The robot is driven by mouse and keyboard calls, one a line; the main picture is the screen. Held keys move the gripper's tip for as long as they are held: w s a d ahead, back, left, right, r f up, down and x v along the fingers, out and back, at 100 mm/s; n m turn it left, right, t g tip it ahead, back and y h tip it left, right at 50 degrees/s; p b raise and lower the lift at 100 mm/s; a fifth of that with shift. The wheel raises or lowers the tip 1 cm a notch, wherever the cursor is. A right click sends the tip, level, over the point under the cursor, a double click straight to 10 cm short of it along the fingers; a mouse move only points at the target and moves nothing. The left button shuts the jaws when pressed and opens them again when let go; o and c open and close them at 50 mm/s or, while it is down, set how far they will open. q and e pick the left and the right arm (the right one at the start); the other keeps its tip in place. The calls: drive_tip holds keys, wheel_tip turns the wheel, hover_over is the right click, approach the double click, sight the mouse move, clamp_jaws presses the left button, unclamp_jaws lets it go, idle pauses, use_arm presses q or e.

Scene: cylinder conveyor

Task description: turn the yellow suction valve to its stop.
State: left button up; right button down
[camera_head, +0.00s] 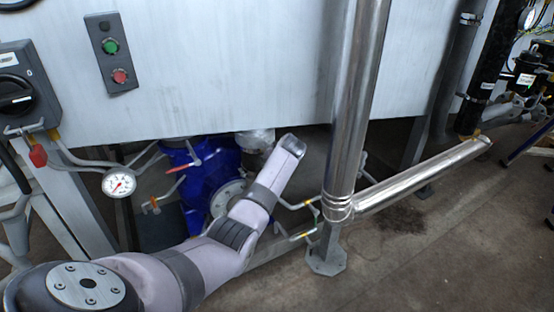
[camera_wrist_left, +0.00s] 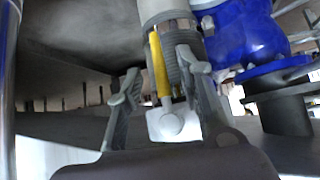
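The yellow suction valve's lever (camera_wrist_left: 159,65) shows in the left wrist view as a narrow upright yellow bar. A pale rounded block (camera_wrist_left: 172,123) sits at its lower end, with a ribbed grey cylinder behind. My left gripper (camera_wrist_left: 158,72) has its two grey fingers spread, one on each side of the lever. The lever is nearer the right-hand finger; I cannot tell whether they touch. In the head view my left arm reaches in under the large panel, and I cannot make out the fingers or the yellow lever there. My right gripper is in neither view.
A blue pump body (camera_head: 205,180) stands under the pale metal panel (camera_head: 230,70); blue housing (camera_wrist_left: 245,32) also shows close by in the wrist view. A steel pipe (camera_head: 352,110) rises right of my arm. A pressure gauge (camera_head: 119,183) is at left. Floor (camera_head: 430,225) at right is mostly clear.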

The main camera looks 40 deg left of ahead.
use_arm(q)
drive_tip(key=v, duration=0.7)
drive_tip(key=shift+s+d+r, duration=0.2)
drive_tip(key=shift+r, duration=0.05)
drive_tip(key=shift+f, duration=0.1)
